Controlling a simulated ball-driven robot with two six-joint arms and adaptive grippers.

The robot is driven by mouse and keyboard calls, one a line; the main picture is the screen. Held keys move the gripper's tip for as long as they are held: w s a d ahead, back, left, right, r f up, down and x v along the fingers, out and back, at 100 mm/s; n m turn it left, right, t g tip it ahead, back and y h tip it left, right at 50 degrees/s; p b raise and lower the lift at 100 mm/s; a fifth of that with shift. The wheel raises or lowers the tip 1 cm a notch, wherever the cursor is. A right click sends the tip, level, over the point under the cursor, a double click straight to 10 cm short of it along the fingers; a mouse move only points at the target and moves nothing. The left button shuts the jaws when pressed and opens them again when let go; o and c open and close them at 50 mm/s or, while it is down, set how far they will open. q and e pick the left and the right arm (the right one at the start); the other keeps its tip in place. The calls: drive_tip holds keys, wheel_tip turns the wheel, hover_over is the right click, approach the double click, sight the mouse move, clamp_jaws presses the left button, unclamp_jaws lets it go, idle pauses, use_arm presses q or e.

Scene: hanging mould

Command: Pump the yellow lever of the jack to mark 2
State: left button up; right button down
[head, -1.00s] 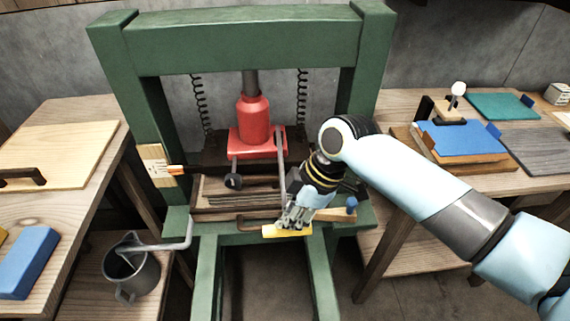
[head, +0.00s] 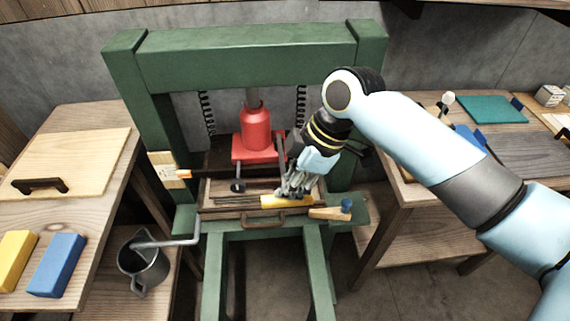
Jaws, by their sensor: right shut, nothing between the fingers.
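The red jack (head: 255,130) stands in the middle of the green press frame (head: 245,52). The yellow lever grip (head: 287,201) lies across the front of the press, over the wooden mould; the lever's bar is mostly hidden behind my gripper. My right gripper (head: 292,193) is shut and empty, pointing down with its fingertips at the top of the yellow grip, apparently touching it. A pale scale board (head: 165,168) with an orange pointer (head: 184,174) is on the left post; its marks are too small to read. My left gripper is out of view.
A wooden mould with a brown handle (head: 262,222) sits under the jack. A grey jug (head: 144,264) stands at lower left, under a bent grey rod (head: 175,242). A small blue-ended wooden piece (head: 332,213) lies at the right. Side tables flank the press.

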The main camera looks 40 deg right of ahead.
drive_tip(key=shift+r, duration=0.55)
wheel_tip(320, 180, down, 5)
drive_tip(key=b, duration=0.3)
drive_tip(key=shift+f, duration=0.2)
wheel_tip(320, 180, up, 4)
drive_tip(key=p, duration=0.3)
drive_tip(key=shift+p, duration=0.4)
drive_tip(key=shift+r+b, duration=0.35)
drive_tip(key=shift+r, duration=0.35)
wheel_tip(320, 180, up, 6)
